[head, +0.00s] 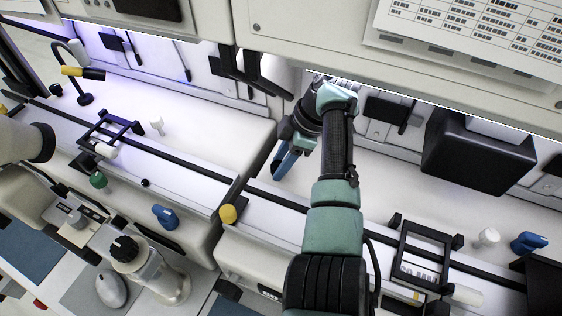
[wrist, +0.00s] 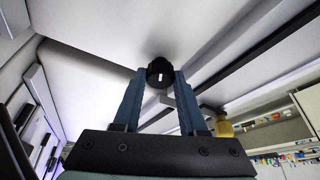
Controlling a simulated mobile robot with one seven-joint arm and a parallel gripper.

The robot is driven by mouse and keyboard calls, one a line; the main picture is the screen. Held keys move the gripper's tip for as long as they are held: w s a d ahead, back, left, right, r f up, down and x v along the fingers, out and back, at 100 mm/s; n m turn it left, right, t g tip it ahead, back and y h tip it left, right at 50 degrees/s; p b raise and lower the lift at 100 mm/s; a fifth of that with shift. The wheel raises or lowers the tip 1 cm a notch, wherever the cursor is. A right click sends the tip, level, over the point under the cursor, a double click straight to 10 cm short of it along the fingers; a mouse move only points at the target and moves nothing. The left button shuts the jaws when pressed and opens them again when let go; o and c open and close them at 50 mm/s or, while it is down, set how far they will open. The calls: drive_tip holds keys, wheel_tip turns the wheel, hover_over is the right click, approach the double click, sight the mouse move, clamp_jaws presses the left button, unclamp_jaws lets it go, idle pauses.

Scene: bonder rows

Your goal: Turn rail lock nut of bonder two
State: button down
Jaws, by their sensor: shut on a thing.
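The rail lock nut shows in the wrist view as a round black knob (wrist: 160,68) with a white mark, on the pale machine surface. My gripper (wrist: 160,78) has its two blue fingers on either side of the knob, shut on it. In the head view my gripper (head: 286,160) is low over the white bench, behind the black rail and right of the gap between the two machines. The nut is hidden there by my gripper and arm.
A yellow knob (head: 228,214) stands on the rail left of my arm and also shows in the wrist view (wrist: 224,128). A black frame (head: 422,257) sits on the rail at right. A black box (head: 478,152) stands behind. An overhead cabinet (head: 315,38) hangs above my gripper.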

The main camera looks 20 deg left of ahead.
drive_tip(key=shift+c, duration=2.2)
unclamp_jaws()
drive_tip(key=shift+r, duration=0.1)
